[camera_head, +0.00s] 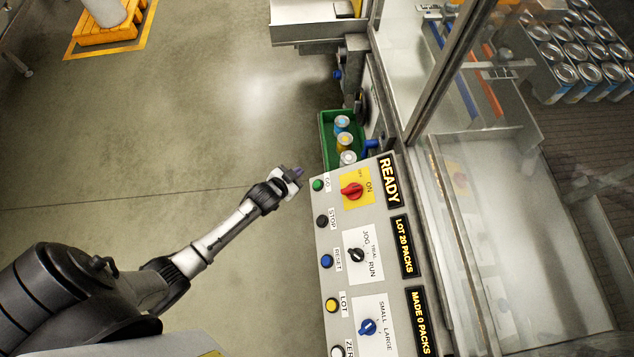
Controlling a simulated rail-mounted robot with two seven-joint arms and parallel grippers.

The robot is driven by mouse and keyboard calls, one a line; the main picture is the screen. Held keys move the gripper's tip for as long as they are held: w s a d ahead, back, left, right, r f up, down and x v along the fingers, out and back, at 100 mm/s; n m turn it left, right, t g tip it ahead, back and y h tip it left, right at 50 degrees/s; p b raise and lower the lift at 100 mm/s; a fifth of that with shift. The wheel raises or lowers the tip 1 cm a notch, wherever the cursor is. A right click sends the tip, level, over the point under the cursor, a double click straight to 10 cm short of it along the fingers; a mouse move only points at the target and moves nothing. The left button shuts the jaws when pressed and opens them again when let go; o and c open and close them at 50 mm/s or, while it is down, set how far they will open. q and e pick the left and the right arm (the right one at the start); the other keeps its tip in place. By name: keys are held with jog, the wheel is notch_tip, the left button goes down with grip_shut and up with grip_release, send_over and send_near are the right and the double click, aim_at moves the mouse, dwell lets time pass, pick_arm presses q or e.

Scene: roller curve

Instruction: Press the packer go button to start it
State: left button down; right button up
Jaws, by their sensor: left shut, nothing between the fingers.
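The green go button (318,185) is at the far end of the button column on the packer's grey control panel (337,222), with a label partly covered beside it. My left gripper (295,173) is shut and empty. In the picture its tip is just up and left of the go button; I cannot tell whether it touches. The display beside the red ON/OFF switch (352,191) reads READY (388,180). Other displays read LOT 20 PACKS (406,246) and MADE 0 PACKS (421,321). My right gripper is not in view.
Black stop (321,221), blue reset (326,261) and yellow lot (332,305) buttons line the panel edge near the go button. A green crate (326,141) with cans stands beyond the panel. Glass guards enclose the machine on the right. The floor on the left is open.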

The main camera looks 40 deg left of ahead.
pick_arm(q)
jog(key=shift+w, duration=0.1)
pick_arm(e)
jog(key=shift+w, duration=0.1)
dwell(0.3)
pick_arm(q)
jog(key=b, duration=0.7)
send_over(313, 187)
jog(key=a, duration=0.1)
notch_tip(313, 187, down, 6)
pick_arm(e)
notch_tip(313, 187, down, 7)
pick_arm(q)
jog(key=shift+d+f+b, duration=0.25)
jog(key=shift+f+b, duration=0.25)
jog(key=shift+f, duration=0.2)
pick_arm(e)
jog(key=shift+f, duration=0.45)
pick_arm(q)
jog(key=shift+f, duration=0.15)
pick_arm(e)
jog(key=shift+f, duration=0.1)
pick_arm(q)
jog(key=shift+d+f, duration=0.2)
jog(key=shift+f, duration=0.05)
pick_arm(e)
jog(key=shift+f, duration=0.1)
